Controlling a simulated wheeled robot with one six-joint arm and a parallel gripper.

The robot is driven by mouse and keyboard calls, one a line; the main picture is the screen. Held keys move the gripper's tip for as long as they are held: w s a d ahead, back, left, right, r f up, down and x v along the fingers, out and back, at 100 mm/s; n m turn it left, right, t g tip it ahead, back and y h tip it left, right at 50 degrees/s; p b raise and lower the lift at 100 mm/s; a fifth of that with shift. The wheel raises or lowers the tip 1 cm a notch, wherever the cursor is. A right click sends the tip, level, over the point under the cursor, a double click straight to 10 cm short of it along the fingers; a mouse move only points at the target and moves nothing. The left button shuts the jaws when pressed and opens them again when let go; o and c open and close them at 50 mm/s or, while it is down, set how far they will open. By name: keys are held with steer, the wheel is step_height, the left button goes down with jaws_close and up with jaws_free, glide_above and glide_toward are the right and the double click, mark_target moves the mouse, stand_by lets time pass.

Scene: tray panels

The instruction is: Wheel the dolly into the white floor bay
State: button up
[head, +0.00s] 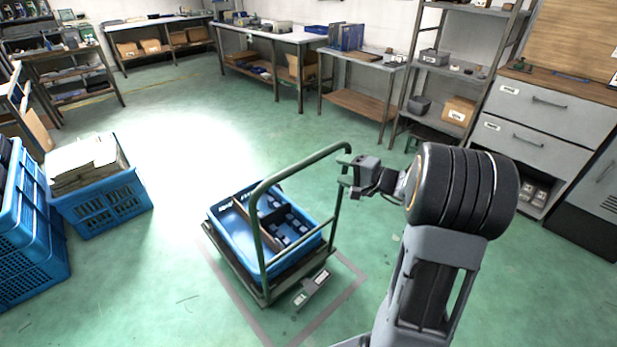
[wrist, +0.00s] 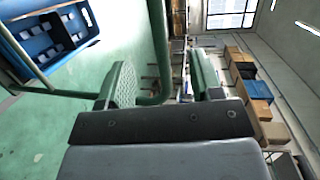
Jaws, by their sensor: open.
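The dolly (head: 266,292) has a flat deck and a green tube push handle (head: 258,245). A blue divided crate (head: 230,245) with small dark blocks sits on the deck; it also shows in the wrist view (wrist: 85,12). A pale grey line marks a floor bay (head: 352,287) around the dolly's near and right sides; its far side is hidden. My gripper (head: 347,172) is at the upper right corner of the handle. In the wrist view my gripper (wrist: 165,80) is open, with the handle tube (wrist: 158,45) between its fingers, nearer the left one.
A blue crate (head: 100,212) with cardboard on top stands left, beside stacked blue crates (head: 25,255). Workbenches (head: 275,38), a shelf rack (head: 455,70) and a drawer cabinet (head: 540,115) line the back and right. Green floor (head: 190,130) is clear behind the dolly.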

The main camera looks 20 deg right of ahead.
mark_target(331, 150)
steer(key=w+d+f+m+t+h, duration=0.2)
steer(key=w+d+t, duration=0.1)
steer(key=d, duration=0.3)
steer(key=x, duration=0.3)
steer(key=b+x, duration=0.1)
steer(key=x, duration=0.3)
steer(key=b+x, duration=0.1)
steer(key=x, duration=0.2)
steer(key=shift+w+a+f, duration=0.15)
steer(key=shift+w+f, duration=0.1)
steer(key=shift+w, duration=0.05)
steer(key=shift+w+a+r+m, duration=0.15)
steer(key=shift+w+r+m, duration=0.05)
steer(key=shift+w+m, duration=0.15)
steer(key=shift+c, duration=0.4)
jaws_close()
